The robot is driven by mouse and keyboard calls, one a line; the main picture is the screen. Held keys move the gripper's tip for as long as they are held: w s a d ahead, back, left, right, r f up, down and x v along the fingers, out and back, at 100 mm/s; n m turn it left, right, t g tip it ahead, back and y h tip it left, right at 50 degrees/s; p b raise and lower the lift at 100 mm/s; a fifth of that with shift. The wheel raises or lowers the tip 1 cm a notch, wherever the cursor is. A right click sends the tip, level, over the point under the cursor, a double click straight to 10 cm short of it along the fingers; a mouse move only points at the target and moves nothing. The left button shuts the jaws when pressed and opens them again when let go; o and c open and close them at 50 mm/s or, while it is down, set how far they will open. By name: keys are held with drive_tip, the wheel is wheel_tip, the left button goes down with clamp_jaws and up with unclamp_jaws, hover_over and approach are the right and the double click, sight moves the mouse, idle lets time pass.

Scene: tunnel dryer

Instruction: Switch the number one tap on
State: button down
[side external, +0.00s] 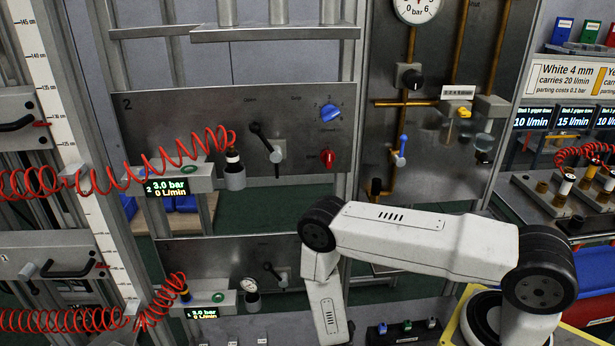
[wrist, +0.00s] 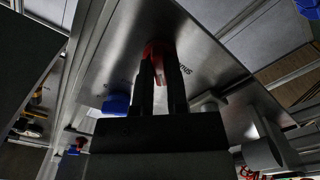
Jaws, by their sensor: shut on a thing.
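In the wrist view my gripper (wrist: 160,66) is shut on a red knob (wrist: 157,47) on a grey metal panel, beside lettering that appears to read "Shut". The fingers cover part of the knob, and I cannot tell its setting. A blue knob (wrist: 115,103) sits to the left on the same panel. In the side external view the lower panel (side external: 220,257) carries a tap with a black lever (side external: 270,269), slanting up to the left. My arm hides the right part of this panel, and my gripper does not show there.
The panel marked 2 (side external: 185,110) above has its own lever (side external: 262,138), blue knob (side external: 330,112) and red knob (side external: 327,158). Red coiled hoses (side external: 110,178) hang at the left. Copper pipes (side external: 465,45) and a blue-handled valve (side external: 402,148) stand at the right.

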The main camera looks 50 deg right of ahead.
drive_tip(key=shift+m, duration=0.5)
drive_tip(key=m, duration=0.8)
idle(0.4)
drive_tip(key=c, duration=0.6)
unclamp_jaws()
drive_tip(key=shift+c, duration=0.2)
drive_tip(key=shift+s+a, duration=0.1)
drive_tip(key=v, duration=0.7)
drive_tip(key=shift+s+a, duration=0.2)
drive_tip(key=shift+s, duration=0.05)
